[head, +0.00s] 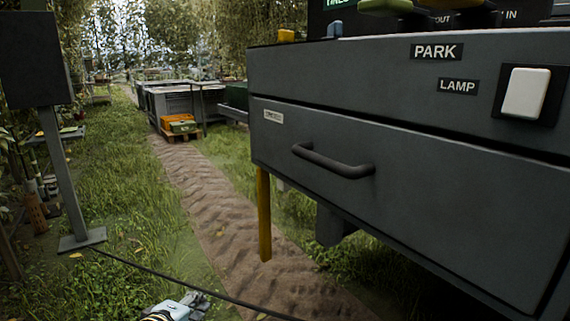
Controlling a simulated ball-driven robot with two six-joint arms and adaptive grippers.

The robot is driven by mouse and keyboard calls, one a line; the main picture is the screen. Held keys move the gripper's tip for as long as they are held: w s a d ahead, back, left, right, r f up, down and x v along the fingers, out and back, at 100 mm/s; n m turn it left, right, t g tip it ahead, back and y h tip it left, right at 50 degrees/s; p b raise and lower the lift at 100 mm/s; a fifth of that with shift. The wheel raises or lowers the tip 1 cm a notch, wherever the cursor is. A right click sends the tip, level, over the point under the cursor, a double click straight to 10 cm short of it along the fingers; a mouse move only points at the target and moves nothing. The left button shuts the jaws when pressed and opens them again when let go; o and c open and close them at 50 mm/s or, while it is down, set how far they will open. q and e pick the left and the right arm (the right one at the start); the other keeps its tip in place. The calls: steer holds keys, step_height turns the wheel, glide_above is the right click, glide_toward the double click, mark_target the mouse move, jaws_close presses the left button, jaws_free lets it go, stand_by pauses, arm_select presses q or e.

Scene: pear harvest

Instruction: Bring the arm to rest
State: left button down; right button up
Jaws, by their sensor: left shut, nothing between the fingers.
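My left gripper (198,301) shows at the bottom edge, left of the middle, with a pale wrist part and dark fingers. It is shut and empty, low over the grass and dirt path and apart from the grey cabinet. Most of the arm behind it is cut off by the frame. My right gripper is out of view.
A grey cabinet (400,155) with a drawer handle (333,161), a PARK label and a white lamp switch (526,92) fills the right. A dark panel on a stand (62,170) is at left. A cable (180,283) crosses the ground.

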arm_select(q)
steer(key=s+a+f+m+g, duration=0.25)
steer(key=s+f, duration=0.55)
steer(key=s, duration=0.4)
steer(key=s+a+f+m+g, duration=0.2)
steer(key=s+f+m+g, duration=0.15)
steer(key=s+f, duration=0.7)
steer(key=s+a+f+m+g+y, duration=0.1)
steer(key=s+a+m+g+y, duration=0.25)
steer(key=s, duration=0.85)
steer(key=s+a+f+m+g, duration=0.1)
steer(key=s+a+m+g, duration=0.4)
steer(key=s, duration=0.7)
steer(key=s+d+r+t+p, duration=0.1)
steer(key=s+r+p, duration=0.3)
steer(key=s+p, duration=0.7)
steer(key=t+p, duration=0.1)
steer(key=p, duration=0.2)
steer(key=shift+d, duration=0.2)
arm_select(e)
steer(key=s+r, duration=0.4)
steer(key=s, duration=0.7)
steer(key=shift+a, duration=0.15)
arm_select(q)
steer(key=shift+r+t+h, duration=0.1)
steer(key=shift+t+h, duration=0.15)
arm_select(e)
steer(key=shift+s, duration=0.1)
